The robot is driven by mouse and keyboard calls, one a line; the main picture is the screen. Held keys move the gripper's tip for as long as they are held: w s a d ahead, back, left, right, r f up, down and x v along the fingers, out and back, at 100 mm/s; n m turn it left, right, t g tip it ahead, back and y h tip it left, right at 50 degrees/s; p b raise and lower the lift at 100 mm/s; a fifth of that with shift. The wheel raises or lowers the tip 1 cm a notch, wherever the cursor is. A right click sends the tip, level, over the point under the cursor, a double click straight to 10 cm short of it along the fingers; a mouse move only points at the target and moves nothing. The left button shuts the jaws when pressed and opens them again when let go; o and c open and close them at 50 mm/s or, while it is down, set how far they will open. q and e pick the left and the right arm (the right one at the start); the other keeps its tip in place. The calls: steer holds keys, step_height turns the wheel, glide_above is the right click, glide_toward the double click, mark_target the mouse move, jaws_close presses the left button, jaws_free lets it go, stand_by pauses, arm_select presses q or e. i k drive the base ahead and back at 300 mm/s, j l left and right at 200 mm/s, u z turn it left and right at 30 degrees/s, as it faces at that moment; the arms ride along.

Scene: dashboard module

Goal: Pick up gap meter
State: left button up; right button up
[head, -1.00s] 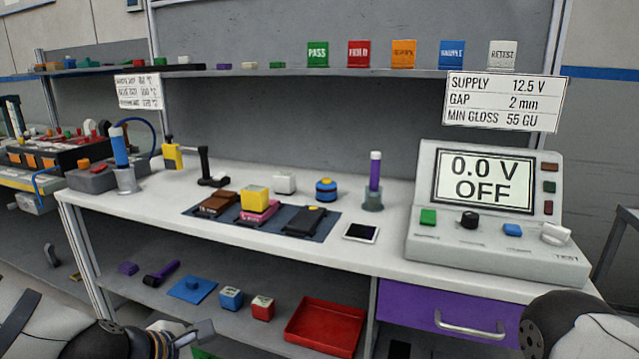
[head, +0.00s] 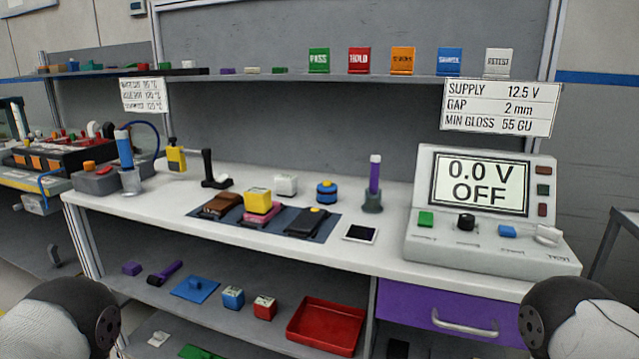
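No object is labelled as a gap meter, so I cannot tell for certain which one it is. A sign (head: 499,107) reads GAP 2 mm. Only dark and white parts of my arms show at the lower corners. Both grippers are out of view.
The tester (head: 490,210) reads 0.0 V OFF at the bench's right. A dark mat (head: 265,232) holds brown, pink and black modules. The lower shelf holds a red tray (head: 326,326) and blocks. The bench's front strip is clear.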

mark_target(258, 201)
steer(key=i+j+z, duration=0.15)
steer(key=i+j, duration=0.95)
steer(key=i, duration=0.15)
